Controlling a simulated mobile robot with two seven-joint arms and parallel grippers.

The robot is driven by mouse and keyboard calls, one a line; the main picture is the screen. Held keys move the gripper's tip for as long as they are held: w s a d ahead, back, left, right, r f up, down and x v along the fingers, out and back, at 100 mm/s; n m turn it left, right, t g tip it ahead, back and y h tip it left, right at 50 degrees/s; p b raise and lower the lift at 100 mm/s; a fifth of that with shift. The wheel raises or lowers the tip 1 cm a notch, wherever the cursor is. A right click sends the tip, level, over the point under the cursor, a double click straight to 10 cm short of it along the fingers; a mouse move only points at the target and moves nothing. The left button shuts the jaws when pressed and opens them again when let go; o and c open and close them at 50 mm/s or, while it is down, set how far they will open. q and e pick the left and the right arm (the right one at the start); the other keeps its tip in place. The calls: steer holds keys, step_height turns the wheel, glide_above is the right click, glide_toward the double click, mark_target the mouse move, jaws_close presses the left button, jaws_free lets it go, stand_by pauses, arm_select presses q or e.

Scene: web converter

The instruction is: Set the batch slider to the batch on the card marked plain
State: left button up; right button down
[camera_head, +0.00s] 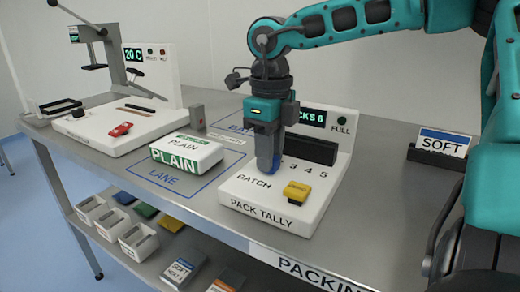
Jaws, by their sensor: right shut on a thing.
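The white PACK TALLY unit (262,209) stands on the steel table with a scale marked BATCH; 3, 4 and 5 show, and lower numbers are hidden behind my gripper. My right gripper (268,168) points down at the left end of this scale, shut on the batch slider, which it almost wholly covers. A little blue shows at the fingertips. The unit's display (312,117) ends in "S 6", partly covered. A white and green pack marked PLAIN (187,153) lies left of the gripper. No readable batch card marked plain shows. My left gripper is out of view.
A yellow button (297,192) sits at the unit's front right. A SOFT card (444,143) stands in a dark holder at right. A sealer-like machine (110,125) with a red switch stands at left. White bins (138,241) are on the lower shelf.

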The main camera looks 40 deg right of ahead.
steer(key=shift+s+d, duration=0.1)
steer(key=shift+s, duration=0.1)
steer(key=c, duration=0.8)
jaws_free()
steer(key=shift+r, duration=0.1)
step_height(320, 180, up, 13)
steer(key=p, duration=0.3)
